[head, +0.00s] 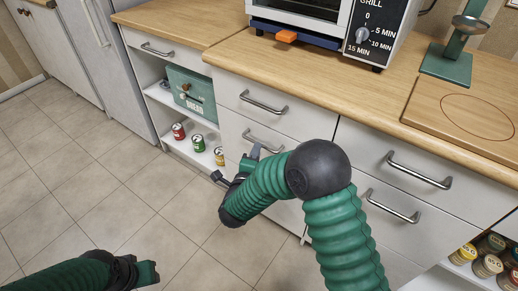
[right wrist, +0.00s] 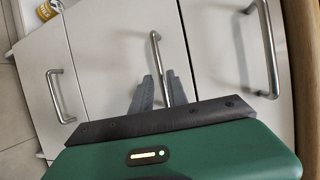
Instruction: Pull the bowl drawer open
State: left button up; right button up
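Several white drawers with metal bar handles are shut under the counter; no bowl shows, so I cannot tell which is the bowl drawer by its contents. My right gripper (head: 236,164) is at the middle drawer column, near the second handle (head: 263,141) from the top. In the right wrist view, its two grey fingers (right wrist: 157,92) are apart, with that bar handle (right wrist: 156,48) between them; the drawer front (right wrist: 115,45) is flush with its neighbours. Whether the fingers touch the bar is unclear. My left gripper (head: 147,273) is low at the lower left, away from the drawers.
A toaster oven (head: 310,20) and a green stand (head: 448,62) are on the wooden counter (head: 230,45). Open shelves at left hold a green box (head: 192,92) and cans (head: 198,143). Jars (head: 487,265) stand at lower right. The tiled floor (head: 80,165) is clear.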

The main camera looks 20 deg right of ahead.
jog(key=b+x, duration=0.1)
jog(key=x, duration=0.4)
jog(key=shift+c, duration=0.2)
grip_shut()
jog(key=shift+s+a+f, duration=0.1)
dwell(1.0)
